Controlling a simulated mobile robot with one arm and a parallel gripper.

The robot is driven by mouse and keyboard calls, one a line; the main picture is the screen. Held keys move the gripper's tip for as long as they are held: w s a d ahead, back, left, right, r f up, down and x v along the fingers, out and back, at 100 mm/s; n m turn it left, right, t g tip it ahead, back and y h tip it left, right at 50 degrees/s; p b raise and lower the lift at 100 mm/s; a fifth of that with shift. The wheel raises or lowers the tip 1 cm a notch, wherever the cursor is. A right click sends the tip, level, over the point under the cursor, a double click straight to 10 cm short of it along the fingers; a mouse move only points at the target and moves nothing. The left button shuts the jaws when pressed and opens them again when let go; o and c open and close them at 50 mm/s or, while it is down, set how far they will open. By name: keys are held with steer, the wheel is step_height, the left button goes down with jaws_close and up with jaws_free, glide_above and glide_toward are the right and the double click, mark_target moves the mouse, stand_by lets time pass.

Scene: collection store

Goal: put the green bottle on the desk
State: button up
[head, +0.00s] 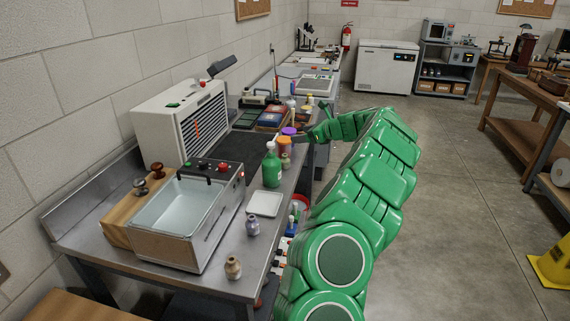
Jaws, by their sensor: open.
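A green bottle (272,168) with a white cap stands upright on the grey metal bench (215,262), to the right of a water-filled basin. My green arm reaches up from the lower right, and my gripper (301,138) is at its far end, beyond and to the right of the bottle. The gripper is small in view, open and apart from the green bottle. I cannot tell which of the tables is the desk; a wooden table (533,92) stands at the right.
Near the bottle are an orange jar with a purple lid (286,143), a white tray (264,204), a small grey-purple bottle (253,226) and a brown bottle (233,268). The basin (185,208) is at left. A yellow floor sign (553,263) stands right; the middle floor is clear.

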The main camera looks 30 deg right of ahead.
mark_target(286, 156)
steer(key=s+a+n+g+h, duration=0.2)
steer(key=n+g+h, duration=0.15)
steer(key=n, duration=1.15)
steer(key=s+a+n+g+h, duration=0.15)
steer(key=n+g, duration=0.25)
steer(key=n, duration=1)
step_height(286, 156, down, 14)
steer(key=shift+w+d+r, duration=0.1)
steer(key=shift+w+d, duration=0.05)
steer(key=shift+w, duration=1.85)
steer(key=shift+w+d+f, duration=0.1)
steer(key=shift+w+d, duration=0.1)
steer(key=shift+w, duration=1.75)
steer(key=shift+w+d+r, duration=0.1)
steer(key=shift+w+d, duration=0.05)
steer(key=shift+w, duration=1.85)
steer(key=shift+w+f+g, duration=0.25)
steer(key=shift+w+f, duration=0.05)
steer(key=shift+f, duration=0.3)
